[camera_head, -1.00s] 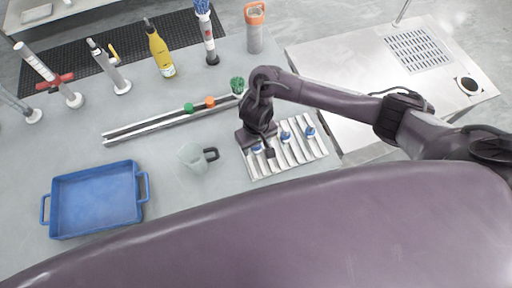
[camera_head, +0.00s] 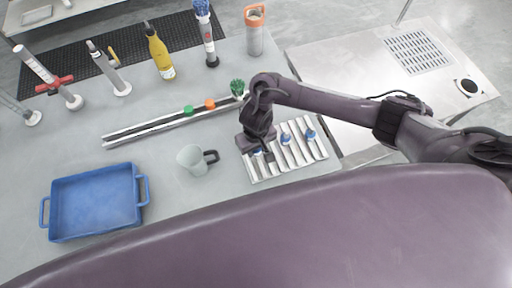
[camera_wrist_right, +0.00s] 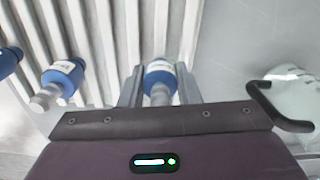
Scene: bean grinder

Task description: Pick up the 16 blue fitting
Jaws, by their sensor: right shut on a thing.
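Several blue fittings with white labels lie on a ridged white rack (camera_head: 318,150) in the head view. My right gripper (camera_head: 257,152) is over the rack's left end, at the leftmost blue fitting. In the right wrist view, the fingers of my right gripper (camera_wrist_right: 158,88) are shut on that blue fitting (camera_wrist_right: 160,68), which has a white label and a pale narrow end. Another blue fitting (camera_wrist_right: 66,74) lies apart on the rack to the left. It also shows in the head view (camera_head: 285,138), with one more fitting (camera_head: 310,134) to its right. The label numbers are too small to read. My left gripper is not in view.
A clear mug (camera_head: 190,158) with a dark handle stands just left of the rack. A blue tray (camera_head: 95,200) lies at the left. A metal rail (camera_head: 150,129) with green and orange pieces is behind. Bottles and tools stand at the back.

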